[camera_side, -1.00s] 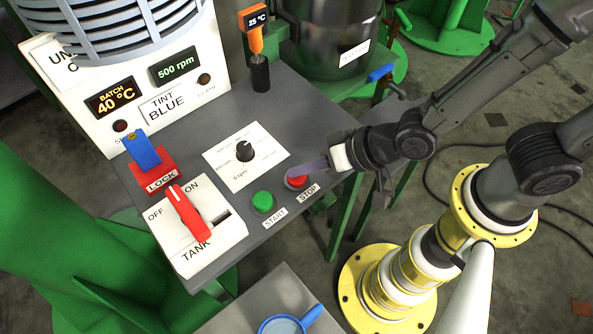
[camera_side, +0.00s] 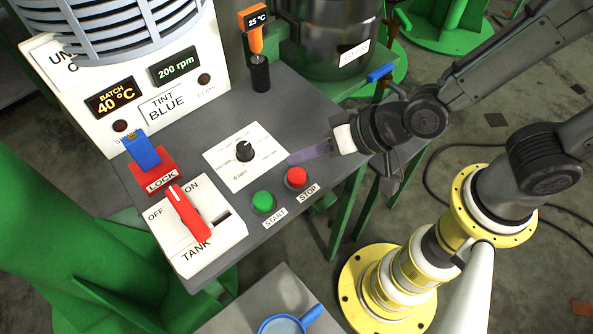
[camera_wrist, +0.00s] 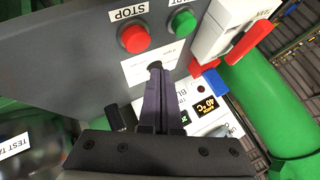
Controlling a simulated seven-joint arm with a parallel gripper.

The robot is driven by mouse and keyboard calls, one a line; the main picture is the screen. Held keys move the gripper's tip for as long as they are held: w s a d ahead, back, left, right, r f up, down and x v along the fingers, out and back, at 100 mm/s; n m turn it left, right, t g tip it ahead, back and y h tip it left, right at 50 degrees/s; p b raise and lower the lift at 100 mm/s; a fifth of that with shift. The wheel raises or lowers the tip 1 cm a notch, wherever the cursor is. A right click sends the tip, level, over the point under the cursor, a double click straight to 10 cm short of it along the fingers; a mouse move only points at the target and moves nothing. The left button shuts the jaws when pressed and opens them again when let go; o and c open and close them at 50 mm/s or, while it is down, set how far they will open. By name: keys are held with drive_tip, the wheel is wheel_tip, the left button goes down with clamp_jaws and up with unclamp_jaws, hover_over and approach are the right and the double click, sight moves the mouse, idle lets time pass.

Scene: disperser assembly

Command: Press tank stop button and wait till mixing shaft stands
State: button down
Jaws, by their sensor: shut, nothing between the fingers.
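The red stop button (camera_side: 296,178) sits on the grey panel beside a STOP label, to the right of the green start button (camera_side: 263,202). In the wrist view the stop button (camera_wrist: 134,38) is uncovered, with the start button (camera_wrist: 182,23) beside it. My gripper (camera_side: 291,159) is shut and empty. Its tips are apart from the stop button, behind it and near the speed dial plate. In the wrist view the fingers (camera_wrist: 157,72) point toward the dial. The rpm display (camera_side: 175,68) reads 200 rpm. The mixing shaft itself is not in view.
The speed dial (camera_side: 244,151) stands on its white plate. A red tank switch (camera_side: 188,213) and a blue-handled lock (camera_side: 142,150) are to the left. A thermometer (camera_side: 255,35) stands at the back. A blue cup (camera_side: 290,322) is at the front.

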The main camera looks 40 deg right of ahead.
drive_tip(key=shift+r, duration=1.1)
drive_tip(key=w+d+r+m+t+h, duration=0.1)
drive_tip(key=w+d+r+t, duration=0.1)
drive_tip(key=d+r, duration=0.55)
drive_tip(key=w+d+r+m+t+h, duration=0.1)
drive_tip(key=w+d+r, duration=0.2)
drive_tip(key=d+r, duration=0.45)
drive_tip(key=s+d+f+n+g+h, duration=0.1)
drive_tip(key=s+d+n+g, duration=0.1)
drive_tip(key=s+d, duration=0.3)
drive_tip(key=s+d+f+n+g+h, duration=0.1)
drive_tip(key=s+d, duration=0.4)
drive_tip(key=s, duration=0.6)
drive_tip(key=shift+s+f+n+g+h, duration=0.25)
drive_tip(key=shift+f+n+g+h, duration=0.15)
drive_tip(key=shift+f+g+h, duration=0.45)
drive_tip(key=shift+r, duration=0.15)
